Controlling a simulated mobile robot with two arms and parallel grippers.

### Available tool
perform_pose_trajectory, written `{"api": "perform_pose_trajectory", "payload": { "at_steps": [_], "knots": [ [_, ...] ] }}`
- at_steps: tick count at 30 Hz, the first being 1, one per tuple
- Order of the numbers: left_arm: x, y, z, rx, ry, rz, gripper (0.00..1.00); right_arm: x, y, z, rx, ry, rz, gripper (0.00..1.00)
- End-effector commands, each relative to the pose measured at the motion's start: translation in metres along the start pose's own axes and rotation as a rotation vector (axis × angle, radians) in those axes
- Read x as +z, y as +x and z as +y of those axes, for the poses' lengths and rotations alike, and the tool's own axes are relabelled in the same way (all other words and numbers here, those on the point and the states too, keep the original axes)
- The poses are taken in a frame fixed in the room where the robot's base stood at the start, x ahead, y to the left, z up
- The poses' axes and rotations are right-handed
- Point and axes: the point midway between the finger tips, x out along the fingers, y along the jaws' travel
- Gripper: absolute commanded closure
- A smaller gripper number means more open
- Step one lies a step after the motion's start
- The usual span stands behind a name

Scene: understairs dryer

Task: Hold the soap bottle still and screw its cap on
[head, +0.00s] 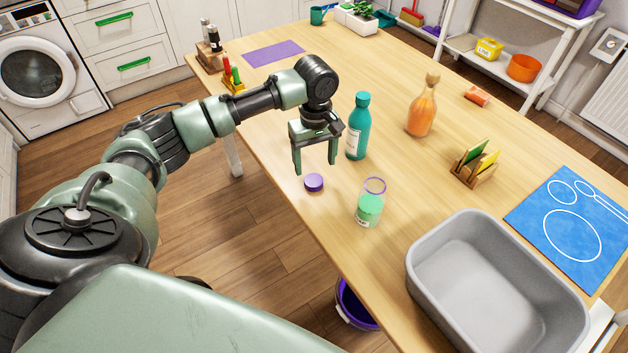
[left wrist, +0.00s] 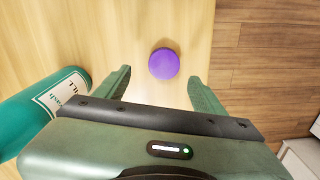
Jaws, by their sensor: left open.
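A purple cap (head: 314,182) lies flat on the wooden table near its front edge. It also shows in the left wrist view (left wrist: 164,63), ahead of the space between the fingertips. A clear bottle (head: 369,205) with green contents, a pale label and a purple rim stands upright and open-topped to the right of the cap. My left gripper (head: 315,168) is open and empty, pointing down just above and behind the cap. A teal bottle (head: 357,128) with a white label stands upright and closed behind the gripper; it shows at the left wrist view's left edge (left wrist: 35,110). My right gripper is out of view.
A grey basin (head: 420,262) stands at the table's right front, beside a blue mat (head: 610,226). An orange bottle (head: 421,117) and a wooden holder (head: 470,170) stand farther back. The table (head: 270,135) is bare left of my gripper.

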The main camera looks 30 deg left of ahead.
Motion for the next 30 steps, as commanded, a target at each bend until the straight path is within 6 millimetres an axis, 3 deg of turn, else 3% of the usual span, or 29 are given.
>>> {"api": "perform_pose_trajectory", "payload": {
  "at_steps": [4,9,21,30],
  "knots": [
    [0.000,0.001,0.000,0.002,0.000,0.001,0.30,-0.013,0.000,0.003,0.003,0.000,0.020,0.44],
    [0.001,0.004,0.000,0.001,0.001,0.001,0.30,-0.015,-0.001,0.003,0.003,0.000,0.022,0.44],
    [0.006,0.052,-0.006,0.002,0.001,0.002,0.30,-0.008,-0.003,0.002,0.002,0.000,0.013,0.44],
    [0.006,0.053,-0.006,0.002,0.001,0.002,0.30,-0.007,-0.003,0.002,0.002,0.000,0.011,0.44]
  ]
}}
